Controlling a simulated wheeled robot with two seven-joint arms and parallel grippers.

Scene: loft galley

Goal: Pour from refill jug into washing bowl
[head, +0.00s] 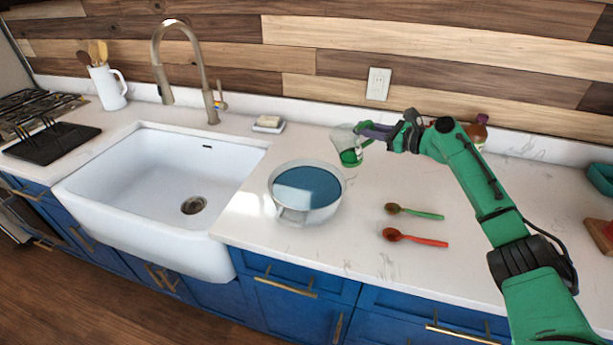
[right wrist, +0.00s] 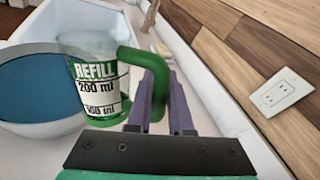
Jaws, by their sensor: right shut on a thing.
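The refill jug (head: 347,150) is a clear jug with a green handle and some green in its lower part. In the right wrist view the jug (right wrist: 92,75) shows a "REFILL" label with ml marks. My right gripper (head: 370,135) is shut on its green handle (right wrist: 148,75). The jug is held close to upright at the back right of the washing bowl (head: 283,212), and the gap below it is hard to judge. The bowl is white with blue inside and stands on the counter right of the sink; it also shows in the right wrist view (right wrist: 30,128). My left gripper is not in view.
A spoon with a green handle (head: 425,214) and a red spoon (head: 420,239) lie right of the bowl. A white sink (head: 150,170) with a tap (head: 190,70) is at left. A soap dish (head: 269,125) sits behind the bowl. A brown bottle (head: 477,130) stands behind my right arm.

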